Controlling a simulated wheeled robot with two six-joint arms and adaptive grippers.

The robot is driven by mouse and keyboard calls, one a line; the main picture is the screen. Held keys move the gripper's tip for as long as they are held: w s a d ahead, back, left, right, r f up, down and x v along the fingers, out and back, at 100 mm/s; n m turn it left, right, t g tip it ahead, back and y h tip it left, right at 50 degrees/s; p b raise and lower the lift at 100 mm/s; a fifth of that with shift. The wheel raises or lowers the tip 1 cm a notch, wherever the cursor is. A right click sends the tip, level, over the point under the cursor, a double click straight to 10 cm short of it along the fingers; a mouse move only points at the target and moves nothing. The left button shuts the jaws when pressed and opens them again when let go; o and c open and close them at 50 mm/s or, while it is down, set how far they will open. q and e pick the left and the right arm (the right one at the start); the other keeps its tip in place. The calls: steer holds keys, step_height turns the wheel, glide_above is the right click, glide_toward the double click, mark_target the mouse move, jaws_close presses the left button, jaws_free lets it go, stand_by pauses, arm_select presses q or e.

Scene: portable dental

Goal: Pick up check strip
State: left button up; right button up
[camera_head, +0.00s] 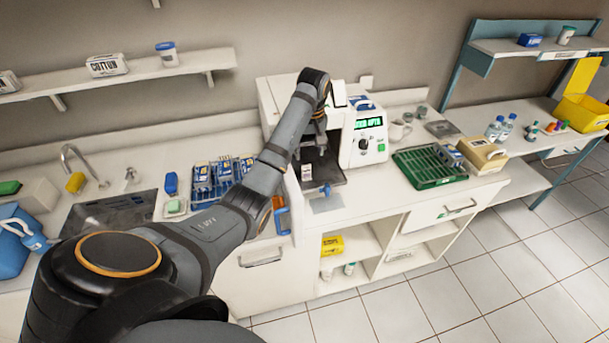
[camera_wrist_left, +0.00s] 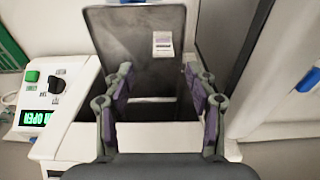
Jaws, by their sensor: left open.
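The check strip, a small white card with a dark band, lies on a dark flat panel in the wrist view (camera_wrist_left: 163,44). The panel (camera_head: 338,176) looks like the lowered door of the white sterilizer (camera_head: 361,147). My left gripper (camera_head: 316,148) is over the panel, in front of the sterilizer. Its two fingers are apart and empty in the wrist view (camera_wrist_left: 158,82), with the strip beyond their tips. My right gripper is not in view.
The sterilizer's green display (camera_head: 369,123) is lit. A green rack (camera_head: 429,166) stands to its right. A blue rack with several packets (camera_head: 218,178) and a sink (camera_head: 113,211) are to the left. A wall shelf (camera_head: 130,75) is at the back left.

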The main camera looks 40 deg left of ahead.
mark_target(306, 165)
arm_select(q)
steer(key=f, duration=0.4)
steer(key=shift+w+a+p, duration=0.25)
steer(key=shift+a+p, duration=0.05)
steer(key=shift+a+f, duration=0.2)
steer(key=shift+f, duration=0.05)
step_height(306, 165, down, 4)
steer(key=shift+a+f+p, duration=0.1)
steer(key=shift+a+p, duration=0.05)
steer(key=shift+p, duration=1.05)
steer(key=shift+w+a+f, duration=0.1)
steer(key=shift+a+f, duration=0.05)
steer(key=shift+f, duration=0.25)
steer(key=c, duration=0.8)
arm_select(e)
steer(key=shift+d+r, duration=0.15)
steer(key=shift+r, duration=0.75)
